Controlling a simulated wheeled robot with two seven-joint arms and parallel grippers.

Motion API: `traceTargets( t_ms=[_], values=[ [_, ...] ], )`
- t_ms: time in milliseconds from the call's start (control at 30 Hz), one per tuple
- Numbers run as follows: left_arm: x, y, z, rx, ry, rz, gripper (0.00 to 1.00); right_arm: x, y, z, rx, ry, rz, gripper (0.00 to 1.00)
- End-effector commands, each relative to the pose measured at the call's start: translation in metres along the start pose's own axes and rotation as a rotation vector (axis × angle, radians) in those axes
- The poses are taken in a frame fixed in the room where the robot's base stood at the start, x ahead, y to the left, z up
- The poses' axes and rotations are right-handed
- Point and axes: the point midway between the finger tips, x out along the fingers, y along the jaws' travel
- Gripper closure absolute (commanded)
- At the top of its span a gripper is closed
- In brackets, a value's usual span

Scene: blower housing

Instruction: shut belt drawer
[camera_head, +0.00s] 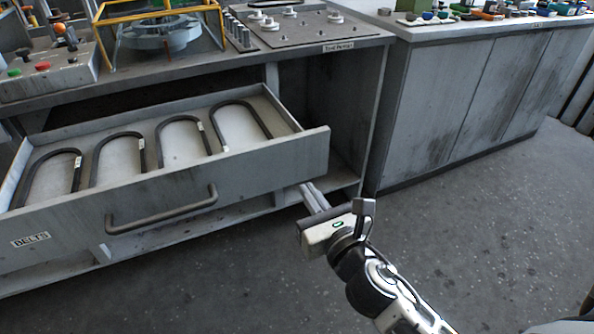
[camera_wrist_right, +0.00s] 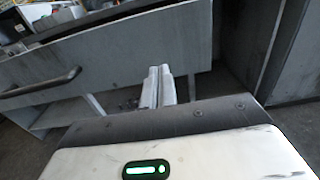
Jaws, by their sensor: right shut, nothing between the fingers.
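The belt drawer (camera_head: 200,187) is pulled out of the grey bench, with its label at the front left. Several dark U-shaped belts (camera_head: 182,138) lie inside it. Its dark bar handle (camera_head: 161,210) is on the front panel and also shows in the right wrist view (camera_wrist_right: 40,85). My right gripper (camera_head: 312,194) is low in front of the drawer's right end, to the right of the handle. Its two pale fingers (camera_wrist_right: 158,86) are shut together and empty, pointing toward the lower edge of the drawer front. I cannot tell whether they touch it. My left gripper is not in view.
The bench top holds a yellow frame around a grey blower part (camera_head: 160,35), a button box (camera_head: 45,72) and a tool panel (camera_head: 290,25). A grey cabinet (camera_head: 455,100) stands to the right. The floor (camera_head: 480,230) in front is clear.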

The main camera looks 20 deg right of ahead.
Motion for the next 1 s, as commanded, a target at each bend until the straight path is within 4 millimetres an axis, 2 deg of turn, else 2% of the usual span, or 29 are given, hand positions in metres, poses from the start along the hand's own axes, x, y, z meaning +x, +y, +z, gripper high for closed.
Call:
traceTargets(
  t_ms=[100, 333, 500, 833, 1000],
  values=[
    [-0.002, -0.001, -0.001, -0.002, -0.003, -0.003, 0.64, 0.026, 0.0, 0.002, -0.001, -0.002, 0.0, 1.0],
    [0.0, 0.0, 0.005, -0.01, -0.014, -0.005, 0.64, 0.055, 0.0, -0.001, 0.001, 0.0, 0.0, 1.0],
    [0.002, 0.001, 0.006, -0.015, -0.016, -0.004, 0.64, 0.061, 0.0, -0.001, 0.001, 0.001, 0.0, 1.0],
    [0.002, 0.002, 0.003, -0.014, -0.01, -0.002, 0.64, 0.062, 0.0, -0.001, 0.001, 0.001, 0.0, 1.0],
    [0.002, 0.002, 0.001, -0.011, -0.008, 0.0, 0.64, 0.067, -0.007, 0.0, 0.0, 0.001, -0.013, 1.0]
  ],
)
